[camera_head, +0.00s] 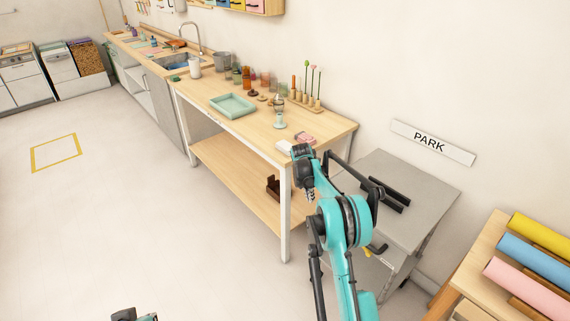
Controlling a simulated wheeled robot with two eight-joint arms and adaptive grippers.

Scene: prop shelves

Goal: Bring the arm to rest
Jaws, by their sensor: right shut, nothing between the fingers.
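My right arm is teal and black and reaches up from the bottom, right of centre. My right gripper (310,195) hangs fingers-down, shut and empty, in front of the wooden workbench's near end. It is left of a low grey table (420,187) with a black holder of two parallel bars (385,195) on top. A white sign reading PARK (432,142) is on the wall above that table. A small dark and teal part of my left arm shows at the bottom edge; its gripper fingers are not visible.
The wooden workbench (335,127) holds a teal tray (232,106), jars, a glass-like stand (279,112) and pink blocks (305,138). A rack with yellow, blue and pink rolls (525,287) stands at lower right. The floor at left is clear, with a yellow marked square (56,153).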

